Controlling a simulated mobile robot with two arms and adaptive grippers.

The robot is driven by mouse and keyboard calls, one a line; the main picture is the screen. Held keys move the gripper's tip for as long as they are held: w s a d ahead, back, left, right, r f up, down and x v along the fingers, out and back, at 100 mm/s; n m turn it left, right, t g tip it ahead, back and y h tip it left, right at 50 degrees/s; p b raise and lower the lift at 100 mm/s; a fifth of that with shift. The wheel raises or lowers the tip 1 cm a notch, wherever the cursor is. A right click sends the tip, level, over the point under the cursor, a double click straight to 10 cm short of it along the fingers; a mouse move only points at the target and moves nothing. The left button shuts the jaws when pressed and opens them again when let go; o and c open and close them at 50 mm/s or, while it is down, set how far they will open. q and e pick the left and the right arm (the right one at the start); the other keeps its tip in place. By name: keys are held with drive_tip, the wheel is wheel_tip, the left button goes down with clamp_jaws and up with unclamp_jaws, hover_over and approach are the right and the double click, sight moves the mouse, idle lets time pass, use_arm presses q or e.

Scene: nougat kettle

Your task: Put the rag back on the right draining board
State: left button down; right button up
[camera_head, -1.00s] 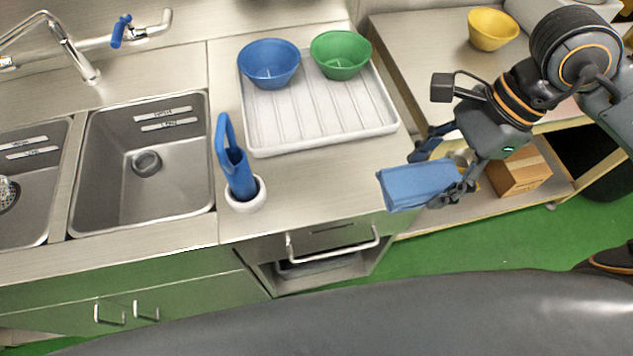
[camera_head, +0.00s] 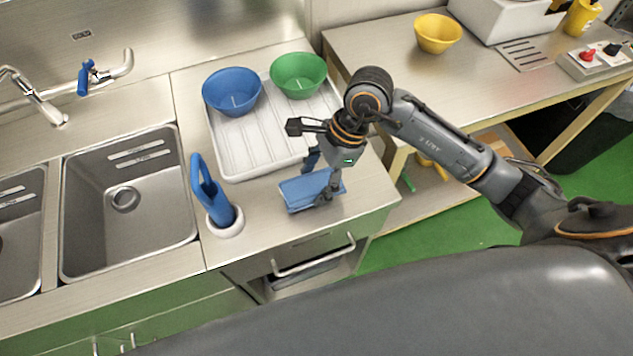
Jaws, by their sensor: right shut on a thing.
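The rag (camera_head: 302,193) is a folded blue cloth at the front right of the right draining board (camera_head: 270,222). My right gripper (camera_head: 324,186) is shut on the rag's right part, with its fingers pointing down. The rag is over the bare steel in front of the white drying tray. I cannot tell whether its underside touches the steel. My left gripper is not in view.
The white drying tray (camera_head: 240,150) holds a blue bowl (camera_head: 232,92) and a green bowl (camera_head: 299,75). A blue-handled tool stands in a white holder (camera_head: 224,222) left of the rag. The sink (camera_head: 128,200) lies further left. A yellow bowl (camera_head: 438,34) stands on the right table.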

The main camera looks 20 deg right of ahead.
sight(320, 182)
wheel_tip(320, 182, down, 2)
drive_tip(key=shift+f+p, duration=0.15)
drive_tip(key=shift+p, duration=0.5)
drive_tip(key=shift+f, duration=0.25)
drive_tip(key=shift+f, duration=0.1)
drive_tip(key=shift+f, duration=0.15)
drive_tip(key=o, duration=1.1)
